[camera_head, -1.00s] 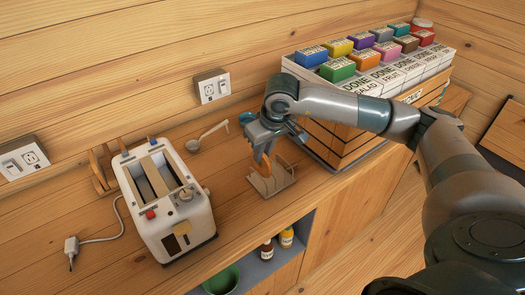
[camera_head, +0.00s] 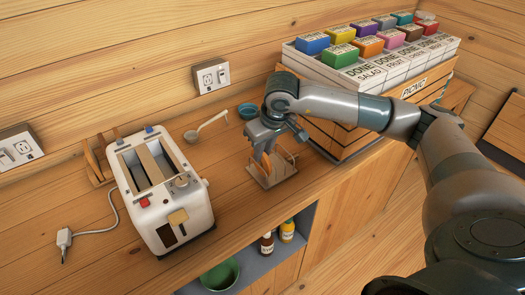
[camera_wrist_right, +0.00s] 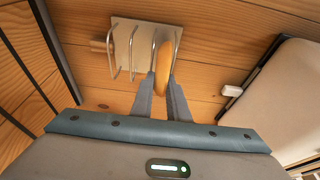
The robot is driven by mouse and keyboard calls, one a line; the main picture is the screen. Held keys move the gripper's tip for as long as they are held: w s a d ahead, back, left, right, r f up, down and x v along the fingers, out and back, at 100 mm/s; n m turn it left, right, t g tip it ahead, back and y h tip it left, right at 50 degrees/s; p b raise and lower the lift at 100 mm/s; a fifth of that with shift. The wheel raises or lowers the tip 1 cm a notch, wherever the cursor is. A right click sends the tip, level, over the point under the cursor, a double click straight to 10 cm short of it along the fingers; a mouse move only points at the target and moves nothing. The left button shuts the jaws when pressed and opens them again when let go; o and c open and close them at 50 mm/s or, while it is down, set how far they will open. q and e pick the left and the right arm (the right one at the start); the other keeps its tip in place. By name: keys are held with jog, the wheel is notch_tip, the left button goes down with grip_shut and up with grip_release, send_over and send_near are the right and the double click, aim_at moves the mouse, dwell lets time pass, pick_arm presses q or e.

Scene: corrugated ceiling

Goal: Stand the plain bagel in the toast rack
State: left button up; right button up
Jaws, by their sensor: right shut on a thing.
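The plain bagel (camera_wrist_right: 162,64) is tan and seen edge-on in the right wrist view. My right gripper (camera_wrist_right: 161,82) is shut on its near edge. The toast rack (camera_wrist_right: 123,32) is a pale plate with upright wire loops. The bagel stands upright between the two right-hand loops in that view; whether it touches the base is unclear. In the head view my right gripper (camera_head: 264,152) points down over the rack (camera_head: 277,181), with part of the bagel (camera_head: 285,160) showing beside the fingers. My left gripper is out of view.
A white toaster (camera_head: 188,207) stands left of the rack, its plug (camera_head: 64,238) lying on the wooden counter. A ladle (camera_head: 208,126) and teal bowl (camera_head: 247,111) lie behind. A crate (camera_head: 353,138) with coloured boxes stands right. Bottles (camera_head: 287,231) sit on a shelf below.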

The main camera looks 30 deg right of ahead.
jog(key=o, duration=0.9)
jog(key=shift+c, duration=0.2)
pick_arm(q)
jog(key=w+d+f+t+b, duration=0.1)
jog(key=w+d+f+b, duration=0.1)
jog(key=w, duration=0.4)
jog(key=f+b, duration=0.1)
jog(key=b, duration=0.1)
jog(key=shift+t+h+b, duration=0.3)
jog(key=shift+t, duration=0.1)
pick_arm(e)
jog(key=v, duration=1.7)
jog(key=shift+r, duration=0.15)
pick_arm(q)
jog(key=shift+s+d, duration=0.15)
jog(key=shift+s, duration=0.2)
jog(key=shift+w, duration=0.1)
